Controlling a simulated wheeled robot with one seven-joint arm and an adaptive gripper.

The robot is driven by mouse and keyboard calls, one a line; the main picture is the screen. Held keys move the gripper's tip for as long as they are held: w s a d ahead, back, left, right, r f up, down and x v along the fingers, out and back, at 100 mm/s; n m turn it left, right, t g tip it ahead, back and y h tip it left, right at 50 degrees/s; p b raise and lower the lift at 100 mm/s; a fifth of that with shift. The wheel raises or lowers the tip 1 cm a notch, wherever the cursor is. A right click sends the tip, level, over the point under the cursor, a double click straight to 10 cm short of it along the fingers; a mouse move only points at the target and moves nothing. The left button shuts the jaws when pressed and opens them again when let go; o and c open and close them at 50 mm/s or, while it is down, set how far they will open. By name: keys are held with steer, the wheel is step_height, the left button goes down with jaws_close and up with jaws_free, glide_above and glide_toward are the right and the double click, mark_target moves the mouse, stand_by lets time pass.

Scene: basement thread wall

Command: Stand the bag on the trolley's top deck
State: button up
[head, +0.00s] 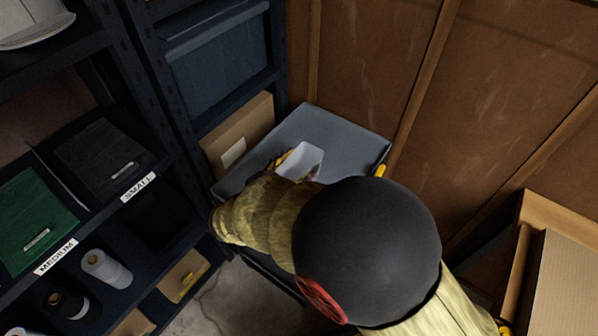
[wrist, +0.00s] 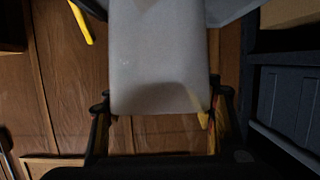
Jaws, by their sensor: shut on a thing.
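The white bag (head: 301,160) is in the head view over the trolley's grey top deck (head: 345,135). My gripper (head: 287,161) is shut on the bag, and my arm covers the near part of the deck. In the wrist view the pale bag (wrist: 160,60) fills the space between the two fingers of my gripper (wrist: 162,105). A strip of the deck shows behind it at the top of that view. Whether the bag's underside touches the deck is hidden.
A dark shelf rack stands at the left, with a blue bin (head: 218,60) and a cardboard box (head: 240,135) beside the trolley. Brown panelled wall (head: 370,50) closes off the back. An open carton (head: 565,270) is at the lower right. The deck's far right part is clear.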

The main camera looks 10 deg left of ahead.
steer(key=shift+f+b, duration=0.35)
steer(key=shift+f, duration=0.85)
steer(key=shift+f, duration=0.15)
steer(key=o, duration=1)
